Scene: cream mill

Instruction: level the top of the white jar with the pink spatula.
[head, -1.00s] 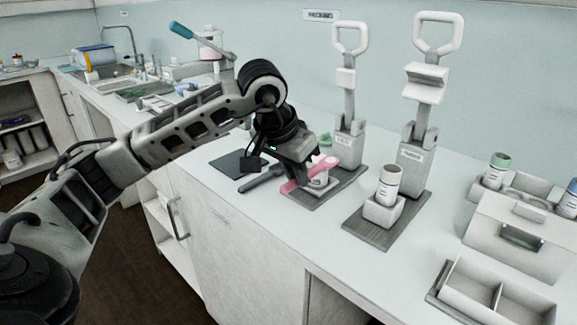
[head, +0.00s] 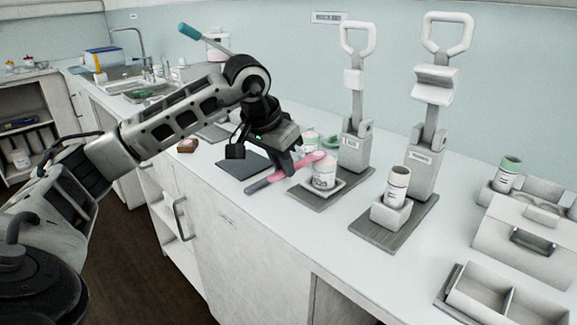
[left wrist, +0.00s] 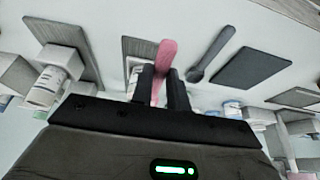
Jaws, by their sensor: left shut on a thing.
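My left gripper (head: 293,164) is shut on the pink spatula (head: 311,158). The spatula lies slantwise, with its right end over or beside the top of the white jar (head: 324,176); I cannot tell whether they touch. The jar stands upright in a small white tray on a grey mat. In the left wrist view, the spatula (left wrist: 166,56) sticks out between the two fingers (left wrist: 160,84), and they hide most of the jar. The jar's top surface is not clear. My right gripper is not in view.
A grey spoon-like tool (left wrist: 208,58) and a dark mat (head: 246,165) lie left of the jar. A lever press (head: 356,145) stands right behind the jar. Another jar (head: 397,184) sits in a white holder to the right. A two-part tray (head: 505,300) is at the front right.

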